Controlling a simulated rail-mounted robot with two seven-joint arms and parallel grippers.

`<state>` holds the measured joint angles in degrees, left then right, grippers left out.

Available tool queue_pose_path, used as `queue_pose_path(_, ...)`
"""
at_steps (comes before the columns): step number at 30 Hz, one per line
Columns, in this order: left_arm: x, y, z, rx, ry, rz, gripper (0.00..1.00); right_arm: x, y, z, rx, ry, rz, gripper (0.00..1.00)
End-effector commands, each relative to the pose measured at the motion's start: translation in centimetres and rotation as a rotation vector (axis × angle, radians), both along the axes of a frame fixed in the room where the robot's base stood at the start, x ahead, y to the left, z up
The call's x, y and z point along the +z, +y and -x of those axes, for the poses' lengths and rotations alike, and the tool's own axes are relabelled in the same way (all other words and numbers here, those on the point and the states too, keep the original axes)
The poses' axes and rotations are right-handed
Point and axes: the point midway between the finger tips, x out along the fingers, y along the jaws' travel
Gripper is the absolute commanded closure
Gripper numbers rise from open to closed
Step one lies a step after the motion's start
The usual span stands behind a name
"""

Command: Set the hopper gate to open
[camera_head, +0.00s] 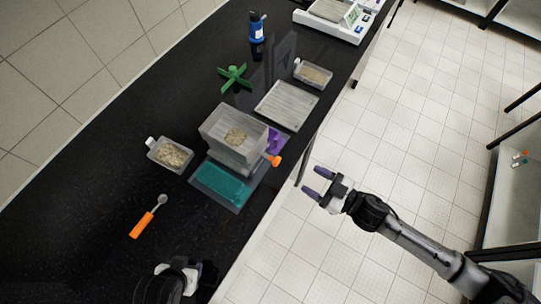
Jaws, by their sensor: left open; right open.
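The hopper (221,122) is a clear grey open-topped box with a small heap of tan grains inside. It stands near the front edge of the black bench. An orange knob (274,160) sticks out at its lower right and looks like the gate's handle; whether the gate is open or shut cannot be told. A purple part (277,143) shows beside it. My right gripper (317,183) is open and empty, over the floor in front of the bench, right of and below the knob. My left gripper (182,267) is open near the bottom of the picture, apart from the hopper.
A teal tray (222,187) lies in front of the hopper. Clear containers of grains stand at left (170,155) and upper right (313,74). A ribbed plate (286,105), green cross (235,77), orange-handled spoon (142,225), blue bottle (257,29) and white balance (337,17) are around.

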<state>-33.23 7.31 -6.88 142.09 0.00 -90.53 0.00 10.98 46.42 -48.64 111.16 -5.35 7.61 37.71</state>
Motion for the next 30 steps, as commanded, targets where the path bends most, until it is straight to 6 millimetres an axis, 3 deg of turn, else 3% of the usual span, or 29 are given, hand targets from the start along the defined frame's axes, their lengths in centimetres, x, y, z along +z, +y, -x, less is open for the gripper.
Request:
queue_pose_path(8,0.1,0.0,0.0,0.001,0.000,0.001,0.46,0.7,1.2,-0.1,0.035,0.055,-0.092,0.42)
queue_pose_path(21,0.8,-0.4,0.0,0.009,0.000,0.014,0.46,0.8,7.7,-4.4,0.035,0.052,-0.088,0.42)
queue_pose_path(30,0.9,-0.3,0.0,0.007,0.000,0.011,0.46,0.7,10.8,-6.6,0.034,0.054,-0.087,0.42)
